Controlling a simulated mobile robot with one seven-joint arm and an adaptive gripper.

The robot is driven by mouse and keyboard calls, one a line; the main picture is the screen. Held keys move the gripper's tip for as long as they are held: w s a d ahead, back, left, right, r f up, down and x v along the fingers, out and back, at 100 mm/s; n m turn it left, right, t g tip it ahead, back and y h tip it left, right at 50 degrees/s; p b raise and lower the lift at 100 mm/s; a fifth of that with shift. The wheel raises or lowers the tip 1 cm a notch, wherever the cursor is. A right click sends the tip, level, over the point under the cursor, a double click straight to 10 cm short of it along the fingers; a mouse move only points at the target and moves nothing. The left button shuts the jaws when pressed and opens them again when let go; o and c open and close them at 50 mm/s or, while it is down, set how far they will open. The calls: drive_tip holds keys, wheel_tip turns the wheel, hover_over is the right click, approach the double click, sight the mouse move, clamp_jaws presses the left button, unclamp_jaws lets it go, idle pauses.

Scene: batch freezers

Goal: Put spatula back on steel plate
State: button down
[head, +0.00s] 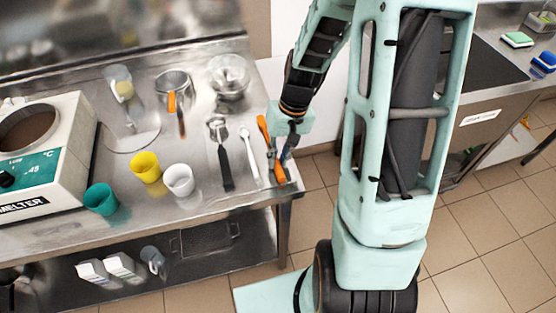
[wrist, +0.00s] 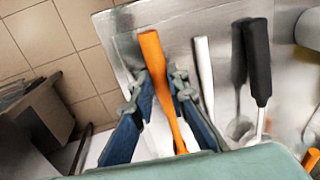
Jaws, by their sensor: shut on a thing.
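An orange spatula (head: 280,174) is at the right end of the steel table in the head view. My gripper (head: 287,152) is shut around its middle. In the wrist view the orange spatula (wrist: 152,48) runs between the two blue fingers of my gripper (wrist: 157,85), its wide end pointing away from me. I cannot tell whether it touches the table or is slightly raised. A shiny round steel plate (head: 145,138) appears to lie flat on the table, left of the middle, its outline faint against the steel.
A white spoon-like utensil (head: 249,152) and a black-handled scoop (head: 225,165) lie just left of my gripper. A pot (head: 173,84), bowl (head: 229,72), yellow cup (head: 146,167), white cup (head: 178,180), green cup (head: 100,198) and white machine (head: 70,120) stand on the table (head: 205,208).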

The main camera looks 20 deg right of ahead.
drive_tip(key=shift+f, duration=0.1)
drive_tip(key=c, duration=1.9)
unclamp_jaws()
drive_tip(key=shift+d+r, duration=0.1)
drive_tip(key=shift+r, duration=0.5)
drive_tip(key=r, duration=0.3)
drive_tip(key=d+r, duration=0.1)
drive_tip(key=r, duration=0.3)
drive_tip(key=d+r, duration=0.1)
drive_tip(key=r, duration=0.3)
drive_tip(key=shift+w, duration=0.1)
